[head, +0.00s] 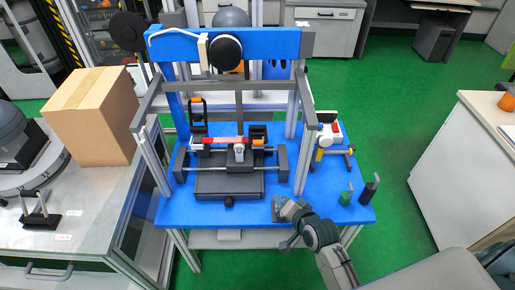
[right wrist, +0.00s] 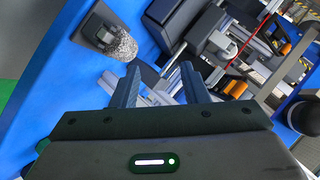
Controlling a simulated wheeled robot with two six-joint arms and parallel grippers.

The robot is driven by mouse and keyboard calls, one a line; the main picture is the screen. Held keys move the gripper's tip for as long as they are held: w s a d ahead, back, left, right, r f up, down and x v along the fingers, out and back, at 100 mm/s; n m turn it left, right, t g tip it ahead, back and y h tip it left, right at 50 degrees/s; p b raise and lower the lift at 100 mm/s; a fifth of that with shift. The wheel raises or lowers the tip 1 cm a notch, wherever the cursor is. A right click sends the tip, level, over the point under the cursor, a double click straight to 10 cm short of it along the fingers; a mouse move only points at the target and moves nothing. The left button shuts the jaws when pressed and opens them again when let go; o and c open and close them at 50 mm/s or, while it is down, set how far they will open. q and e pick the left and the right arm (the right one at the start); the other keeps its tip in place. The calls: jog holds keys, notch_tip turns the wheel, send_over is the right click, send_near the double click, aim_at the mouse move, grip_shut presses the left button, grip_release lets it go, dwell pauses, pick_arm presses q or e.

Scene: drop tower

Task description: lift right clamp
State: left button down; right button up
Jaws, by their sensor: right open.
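The right clamp (head: 258,137) is a black piece with an orange tip, low at the back right of the black platform (head: 229,184) on the blue tower base. The left clamp (head: 197,115) stands upright with its orange end raised. A red and white bar (head: 215,141) lies between them. In the right wrist view an orange-ended clamp (right wrist: 238,88), seemingly the right one, lies beyond the fingers. My right gripper (head: 280,208) is open and empty over the base's front edge, apart from the clamp; its fingers show in the right wrist view (right wrist: 160,72). My left gripper is out of view.
Grey uprights (head: 302,135) and a grey crossbar frame the tower. A dark block (head: 281,163) flanks the platform's right side. A green-topped tool (head: 346,195) and a dark one (head: 370,188) stand at the base's right corner. A cardboard box (head: 95,115) is left.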

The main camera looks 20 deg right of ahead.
aim_at(259, 141)
jog(key=w+a+r+m+t, duration=0.1)
jog(key=w+r+m+t, duration=0.4)
jog(key=w+r+m, duration=0.4)
jog(key=shift+n, duration=0.6)
jog(key=w, duration=0.3)
jog(key=w+a, duration=0.1)
jog(key=w, duration=0.5)
jog(key=shift+w+a+r, duration=0.15)
jog(key=shift+r, duration=0.05)
jog(key=shift+c, duration=0.4)
grip_shut()
